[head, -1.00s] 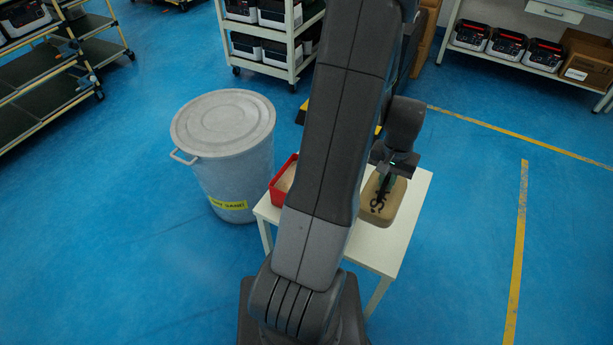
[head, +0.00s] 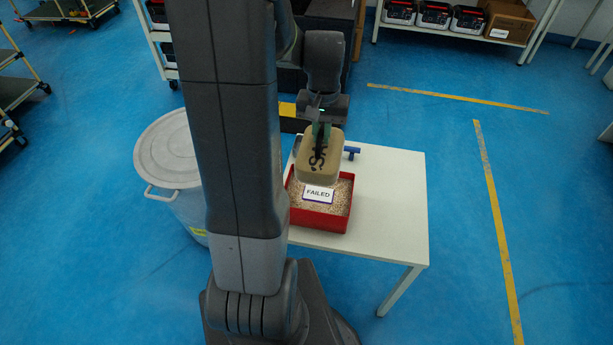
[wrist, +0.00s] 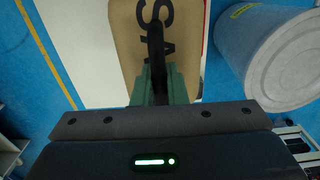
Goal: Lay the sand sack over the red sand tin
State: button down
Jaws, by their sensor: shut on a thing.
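The tan sand sack (head: 322,168) with dark lettering hangs from my gripper (head: 321,130), which is shut on its top. It shows above the back part of the red sand tin (head: 320,221); I cannot tell how far above. The tin stands on the white table and holds grainy sand with a white card (head: 318,194) reading "FAILED" in it. In the wrist view the sack (wrist: 130,45) lies beyond my gripper (wrist: 157,75), whose green fingers close on a dark strap. My arm hides the tin's left side partly.
The white table (head: 395,205) is clear on the right. A blue-handled thing (head: 352,151) lies behind the sack. A grey lidded bin (head: 168,150) stands left of the table, partly behind my arm. Shelves with boxed devices (head: 434,14) stand at the back.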

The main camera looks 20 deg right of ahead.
notch_tip(320, 180, down, 10)
jog(key=shift+r, duration=0.15)
dwell(0.5)
jog(key=shift+f+b, duration=0.5)
jog(key=shift+b, duration=0.05)
jog(key=c, duration=1.5)
grip_release()
jog(key=shift+o, duration=0.2)
jog(key=shift+r, duration=0.1)
notch_tip(320, 180, up, 13)
jog(key=shift+f+p, duration=0.1)
jog(key=shift+p, duration=0.6)
